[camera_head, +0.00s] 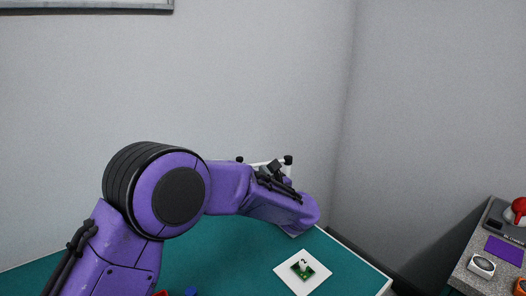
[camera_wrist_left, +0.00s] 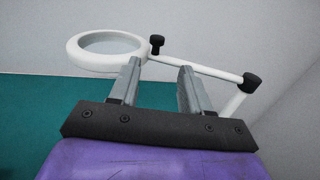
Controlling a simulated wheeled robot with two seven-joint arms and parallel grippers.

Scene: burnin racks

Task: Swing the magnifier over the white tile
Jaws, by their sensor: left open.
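The white tile (camera_head: 302,272) lies on the green table, with a small green board (camera_head: 303,270) and a pale piece on it. The magnifier is mostly hidden behind my left arm in the head view; parts of its white arm and a black knob (camera_head: 288,160) show. In the left wrist view its white ring with the lens (camera_wrist_left: 106,50) is at the upper left, joined to a white arm (camera_wrist_left: 200,67) with black knobs. My left gripper (camera_wrist_left: 160,72) is open, its fingers apart in front of the ring's right side and the arm. I cannot tell whether they touch.
The green table (camera_head: 240,262) has clear surface around the tile. A red and a blue item (camera_head: 191,292) show at the bottom edge. At the right, a grey bench (camera_head: 470,282) holds a purple mat (camera_head: 504,251), a white device (camera_head: 481,266) and a red item. Grey walls stand behind.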

